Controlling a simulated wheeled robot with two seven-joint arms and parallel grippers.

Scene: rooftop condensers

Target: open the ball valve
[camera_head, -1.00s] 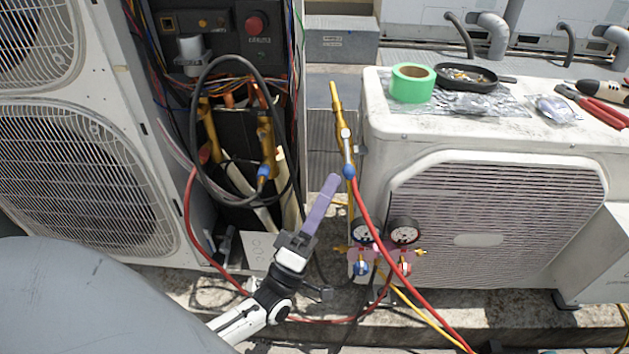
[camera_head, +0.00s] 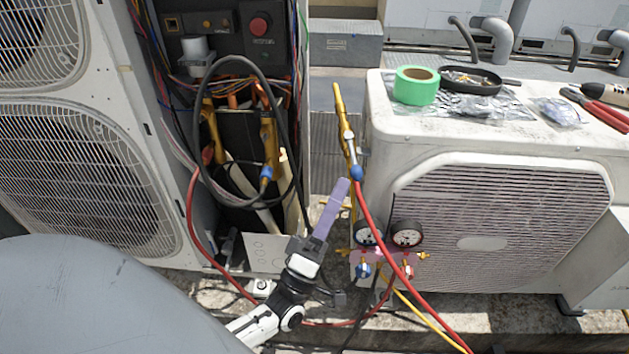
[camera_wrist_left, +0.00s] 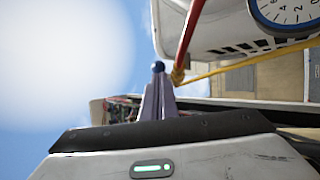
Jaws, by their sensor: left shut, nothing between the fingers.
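The ball valve (camera_head: 349,141) sits on an upright brass pipe between the two condenser units in the head view, with a silver part and a rounded blue end (camera_head: 356,173). My left gripper (camera_head: 342,183) has purple fingers, shut and empty, with their tips just left of and below the blue end. In the left wrist view the shut fingers (camera_wrist_left: 158,95) point toward a blue ball-shaped end (camera_wrist_left: 158,67). I cannot tell whether they touch it. My right gripper is not in view.
A red hose (camera_head: 381,235) runs down from beside the blue end. A gauge manifold (camera_head: 385,262) hangs just right of my left gripper. Black cable loops (camera_head: 205,165) hang in the open left unit. Green tape (camera_head: 415,86) and tools lie on the right unit.

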